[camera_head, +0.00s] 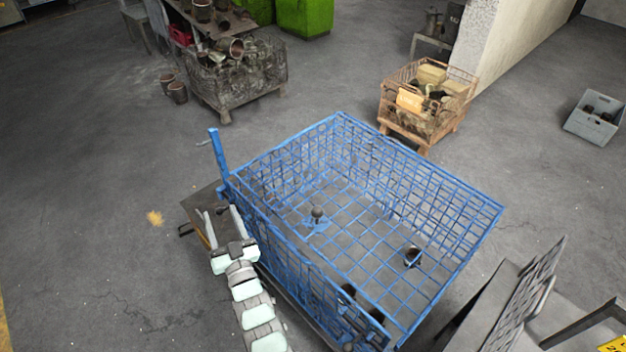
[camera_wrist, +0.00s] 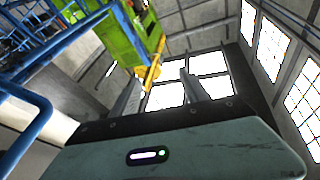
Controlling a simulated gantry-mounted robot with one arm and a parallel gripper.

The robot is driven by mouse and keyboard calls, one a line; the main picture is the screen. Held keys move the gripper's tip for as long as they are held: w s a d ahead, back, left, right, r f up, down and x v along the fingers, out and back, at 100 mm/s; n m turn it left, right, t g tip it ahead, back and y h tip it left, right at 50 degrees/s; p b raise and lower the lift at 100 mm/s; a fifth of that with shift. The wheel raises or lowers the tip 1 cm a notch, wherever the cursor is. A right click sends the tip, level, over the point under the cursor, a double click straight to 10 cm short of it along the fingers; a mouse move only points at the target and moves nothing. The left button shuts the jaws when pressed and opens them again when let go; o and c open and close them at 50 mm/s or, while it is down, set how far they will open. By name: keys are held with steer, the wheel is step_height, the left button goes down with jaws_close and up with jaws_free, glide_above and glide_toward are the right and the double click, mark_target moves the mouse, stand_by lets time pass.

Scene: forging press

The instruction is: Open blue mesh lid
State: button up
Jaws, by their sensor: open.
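A large blue mesh crate (camera_head: 455,185) stands in the middle of the head view. Its blue grid lets the floor and a few small dark parts show through. I cannot clearly tell the lid from the crate's other mesh panels. A blue upright post (camera_head: 218,152) with a small handle rises at its left corner. My gripper (camera_head: 218,212) is open and empty beside the crate's left side, just below that post. In the wrist view, my gripper (camera_wrist: 160,88) has its two fingers apart with nothing between them. Blue bars (camera_wrist: 40,55) show at the upper left there.
A dark platform (camera_head: 197,205) lies under my gripper by the crate. A rusty orange crate (camera_head: 425,125) stands behind the blue one, and a grey bin (camera_head: 594,118) is at far right. A grey metal structure (camera_head: 500,300) is at lower right.

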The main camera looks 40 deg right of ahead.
steer(key=w+d+r+m+g+p, duration=0.1)
steer(key=w+d+r+g+p, duration=0.15)
steer(key=d, duration=0.25)
steer(key=w+d+r+m+g+p, duration=0.1)
steer(key=w+d+r+g+p, duration=0.1)
steer(key=d+p, duration=0.2)
steer(key=d+g+p, duration=0.2)
steer(key=d, duration=0.2)
step_height(320, 180, up, 3)
steer(key=m+g+y, duration=0.4)
steer(key=g+y, duration=0.4)
steer(key=g, duration=0.4)
glide_above(318, 209)
steer(key=s+d, duration=0.1)
steer(key=p+x, duration=0.2)
steer(key=x, duration=0.7)
steer(key=shift+s+d, duration=0.15)
steer(key=shift+d, duration=0.05)
steer(key=shift+f+h+p, duration=0.3)
steer(key=shift+f, duration=0.5)
steer(key=shift+c, duration=0.2)
